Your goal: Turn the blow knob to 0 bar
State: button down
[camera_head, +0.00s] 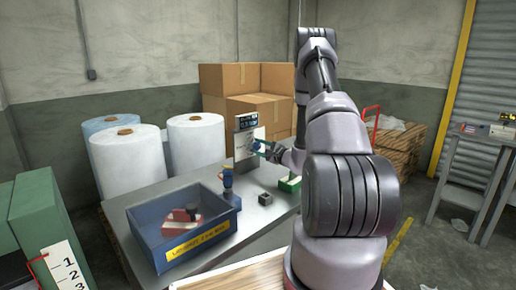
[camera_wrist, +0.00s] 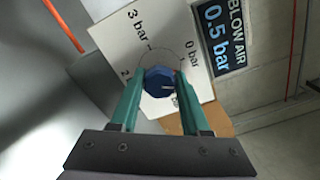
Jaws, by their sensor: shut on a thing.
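The blow knob (camera_wrist: 159,80) is a blue, many-sided knob on a white dial plate (camera_wrist: 195,75). The plate is printed with 3 bar, 0 bar and a partly hidden 2. A dark display (camera_wrist: 217,30) above it reads BLOW AIR 0.5 bar. My gripper (camera_wrist: 158,77) has its green fingers shut on the knob, one on each side. In the head view, my gripper (camera_head: 262,149) reaches the panel (camera_head: 246,142) from the right, at the blue knob (camera_head: 254,145). The display (camera_head: 246,121) tops that panel.
A blue bin (camera_head: 150,230) with a red-and-white item (camera_head: 181,222) stands on the grey table (camera_head: 255,212). A small dark block (camera_head: 265,199) and a green-and-white box (camera_head: 289,183) lie near my arm. White film rolls (camera_head: 197,145) and cardboard boxes (camera_head: 245,77) stand behind.

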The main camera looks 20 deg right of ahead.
jog(key=n, duration=0.5)
jog(key=shift+n, duration=0.3)
jog(key=shift+f, duration=0.1)
dwell(0.4)
jog(key=shift+c, duration=1.9)
grip_release()
jog(key=shift+s, duration=0.1)
jog(key=v, duration=1)
jog(key=shift+s, duration=0.3)
jog(key=shift+d, duration=0.15)
